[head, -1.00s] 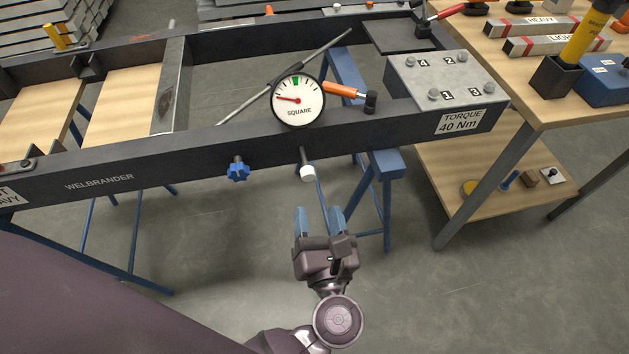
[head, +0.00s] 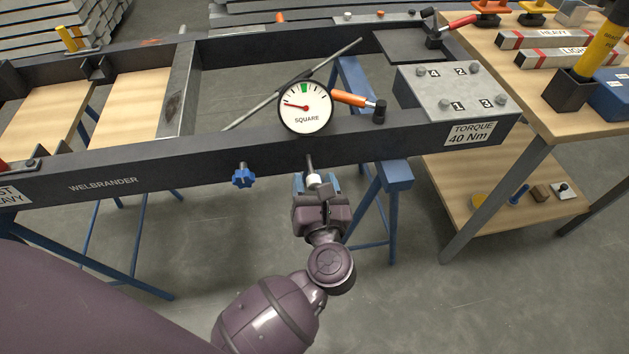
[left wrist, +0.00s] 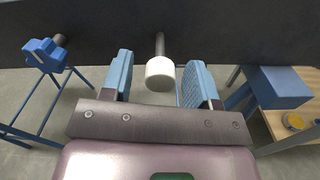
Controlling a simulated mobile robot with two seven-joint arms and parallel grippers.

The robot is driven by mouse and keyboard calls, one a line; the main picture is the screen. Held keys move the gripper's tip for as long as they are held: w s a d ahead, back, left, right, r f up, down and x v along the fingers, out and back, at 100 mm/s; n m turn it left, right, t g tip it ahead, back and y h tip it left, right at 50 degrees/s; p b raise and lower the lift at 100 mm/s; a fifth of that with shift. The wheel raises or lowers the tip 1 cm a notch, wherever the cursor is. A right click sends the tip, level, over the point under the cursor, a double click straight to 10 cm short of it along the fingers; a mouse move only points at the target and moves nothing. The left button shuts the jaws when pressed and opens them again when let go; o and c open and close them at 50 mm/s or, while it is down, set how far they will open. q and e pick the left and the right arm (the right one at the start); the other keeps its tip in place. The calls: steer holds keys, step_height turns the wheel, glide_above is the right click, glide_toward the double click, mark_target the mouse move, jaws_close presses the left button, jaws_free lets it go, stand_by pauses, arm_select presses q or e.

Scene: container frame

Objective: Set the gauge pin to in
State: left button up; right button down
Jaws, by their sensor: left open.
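The gauge pin (head: 313,179) is a grey rod with a white cylindrical knob, sticking out of the front face of the dark frame beam below the SQUARE gauge. In the left wrist view the white knob (left wrist: 160,73) sits between my gripper's two blue fingers, with a gap on each side. My left gripper (head: 316,184) is open, its fingers around the knob and not visibly touching it. The SQUARE gauge (head: 305,107) is a round white dial with a red needle pointing left, away from its green band at the top. My right gripper is not in view.
A blue star knob (head: 243,177) sticks out of the same beam (head: 200,165), left of the pin. A blue trestle (head: 393,178) stands close on the right. An orange-handled tool (head: 352,99) lies beside the gauge. A wooden workbench (head: 545,105) stands at the right.

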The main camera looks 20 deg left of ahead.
mark_target(312, 171)
arm_select(q)
steer(key=shift+w+a, duration=0.15)
steer(key=c, duration=0.7)
jaws_close()
steer(key=shift+x, duration=1.45)
steer(key=o, duration=0.7)
jaws_free()
